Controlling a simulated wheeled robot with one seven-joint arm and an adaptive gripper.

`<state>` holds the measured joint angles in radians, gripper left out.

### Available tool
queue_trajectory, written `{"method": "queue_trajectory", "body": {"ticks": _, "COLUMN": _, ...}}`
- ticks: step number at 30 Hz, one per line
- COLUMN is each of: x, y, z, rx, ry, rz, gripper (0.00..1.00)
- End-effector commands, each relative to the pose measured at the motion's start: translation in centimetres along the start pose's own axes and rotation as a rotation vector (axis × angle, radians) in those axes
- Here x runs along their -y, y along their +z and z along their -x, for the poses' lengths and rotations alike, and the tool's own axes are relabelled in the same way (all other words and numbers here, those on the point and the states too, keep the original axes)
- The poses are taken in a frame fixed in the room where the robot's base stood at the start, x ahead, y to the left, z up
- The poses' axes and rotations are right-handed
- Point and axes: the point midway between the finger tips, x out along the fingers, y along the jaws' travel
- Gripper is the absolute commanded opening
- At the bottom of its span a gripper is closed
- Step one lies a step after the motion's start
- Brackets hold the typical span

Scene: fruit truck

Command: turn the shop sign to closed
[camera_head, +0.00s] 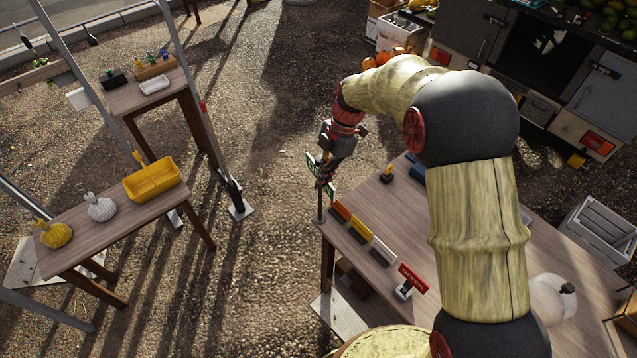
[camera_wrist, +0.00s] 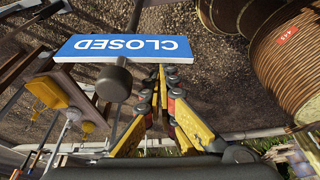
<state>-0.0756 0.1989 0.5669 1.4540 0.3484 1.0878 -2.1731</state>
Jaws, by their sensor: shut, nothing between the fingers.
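The shop sign (camera_wrist: 125,48) fills the upper left of the wrist view. Its blue face reads CLOSED, upside down in this picture, and is turned toward the wrist camera.
The wooden table (camera_head: 375,205) under my arm carries several small coloured signs (camera_head: 360,228) and a white pumpkin (camera_head: 550,298).

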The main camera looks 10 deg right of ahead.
Motion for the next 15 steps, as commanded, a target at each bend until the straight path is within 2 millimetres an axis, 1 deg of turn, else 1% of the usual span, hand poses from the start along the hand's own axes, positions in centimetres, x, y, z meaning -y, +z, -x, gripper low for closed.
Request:
{"method": "queue_trajectory", "body": {"ticks": 1, "x": -0.02, "y": 0.21, "z": -0.08, "rx": 0.001, "ry": -0.006, "rz": 0.023, "gripper": 0.0}}
{"method": "queue_trajectory", "body": {"ticks": 15, "x": 0.27, "y": 0.6, "z": 0.23, "rx": 0.0, "ry": -0.005, "rz": 0.016, "gripper": 0.0}}
